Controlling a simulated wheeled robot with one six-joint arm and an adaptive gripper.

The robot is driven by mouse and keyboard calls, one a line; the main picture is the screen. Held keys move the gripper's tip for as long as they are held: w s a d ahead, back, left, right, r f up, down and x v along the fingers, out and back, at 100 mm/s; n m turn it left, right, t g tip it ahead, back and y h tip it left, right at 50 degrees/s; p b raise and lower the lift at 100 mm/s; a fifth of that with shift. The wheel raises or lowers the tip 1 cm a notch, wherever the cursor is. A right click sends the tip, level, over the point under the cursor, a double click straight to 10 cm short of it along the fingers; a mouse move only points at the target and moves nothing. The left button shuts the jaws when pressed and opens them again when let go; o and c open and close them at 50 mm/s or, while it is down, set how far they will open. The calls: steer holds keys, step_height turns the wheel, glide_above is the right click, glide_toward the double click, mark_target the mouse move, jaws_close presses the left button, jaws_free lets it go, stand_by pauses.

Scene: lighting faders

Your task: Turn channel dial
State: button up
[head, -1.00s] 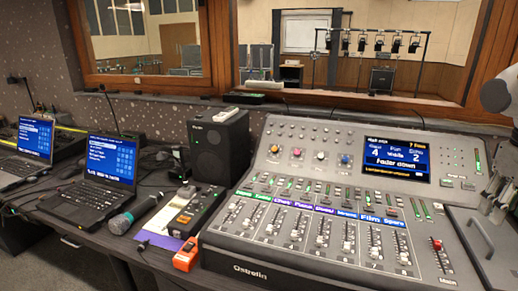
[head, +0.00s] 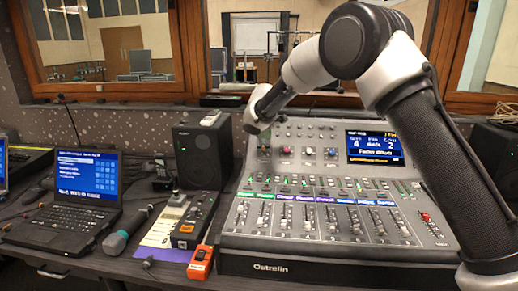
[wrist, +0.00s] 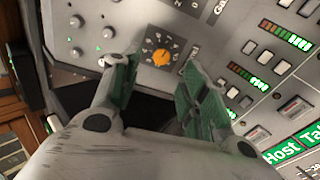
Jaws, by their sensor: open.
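The mixing console (head: 300,262) stands on the desk with a row of coloured dials on its upper panel. In the wrist view an orange dial (wrist: 161,57) on a dark square scale lies just beyond and between the fingertips. My gripper (wrist: 160,80) is open, with its green-padded fingers on either side of the dial and nothing held. In the head view my gripper (head: 264,142) is over the upper left of the panel and hides the orange dial. The magenta dial (head: 286,150) and blue dial (head: 330,152) show to its right. Whether the fingers touch the dial cannot be told.
The console's screen (head: 373,148) is lit at the upper right. Faders (head: 310,225) line the lower panel. A black speaker (head: 203,150), a laptop (head: 80,190), a microphone (head: 118,240) and an orange device (head: 201,262) lie to the left.

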steer(key=x, duration=0.5)
steer(key=shift+d, duration=0.2)
steer(key=shift+c, duration=0.4)
jaws_close()
